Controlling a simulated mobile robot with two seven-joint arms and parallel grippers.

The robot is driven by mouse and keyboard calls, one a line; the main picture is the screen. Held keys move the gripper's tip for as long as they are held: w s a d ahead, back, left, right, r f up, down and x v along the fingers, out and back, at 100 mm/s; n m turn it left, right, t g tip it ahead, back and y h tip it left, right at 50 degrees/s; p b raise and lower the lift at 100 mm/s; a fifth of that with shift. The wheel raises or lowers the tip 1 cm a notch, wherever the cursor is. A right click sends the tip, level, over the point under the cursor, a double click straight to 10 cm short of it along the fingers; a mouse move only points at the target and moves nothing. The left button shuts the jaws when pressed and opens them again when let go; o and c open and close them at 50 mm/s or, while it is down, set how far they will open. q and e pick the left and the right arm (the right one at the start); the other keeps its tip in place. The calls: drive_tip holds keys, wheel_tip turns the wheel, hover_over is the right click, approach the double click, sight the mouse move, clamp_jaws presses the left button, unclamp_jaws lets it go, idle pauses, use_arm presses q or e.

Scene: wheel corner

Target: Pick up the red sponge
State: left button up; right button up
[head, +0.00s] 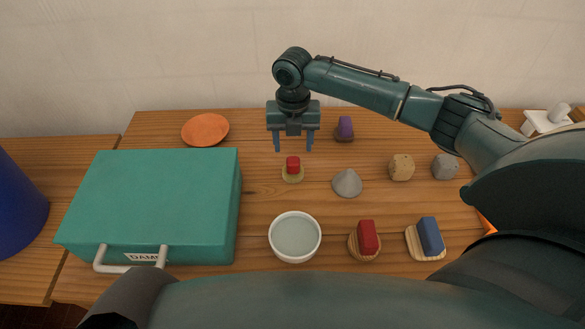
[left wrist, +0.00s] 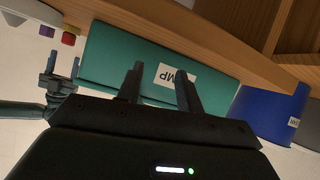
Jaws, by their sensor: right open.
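A small red block (head: 293,164) sits on a round yellowish base in the middle of the table. A larger red block (head: 367,238) sits on a wooden base nearer the front. I cannot tell for sure which of them is the sponge. My right gripper (head: 293,147) is open and empty, pointing down just above and behind the small red block, apart from it. It also shows in the left wrist view (left wrist: 63,68). My left gripper (left wrist: 159,70) shows in the left wrist view with its fingers apart and empty, in front of the teal case.
A teal case (head: 150,200) fills the table's left. A white bowl (head: 295,238), grey cone (head: 347,184), purple block (head: 345,127), blue block (head: 430,236) and two stones (head: 401,168) stand around. An orange plate (head: 205,130) lies at the back. A blue bin (left wrist: 266,115) stands beyond the case.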

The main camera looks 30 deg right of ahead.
sight(293, 160)
drive_tip(key=f, duration=0.6)
drive_tip(key=shift+s+a+f, duration=0.1)
drive_tip(key=shift+s+f, duration=0.2)
drive_tip(key=shift+f, duration=0.05)
drive_tip(key=c, duration=1.1)
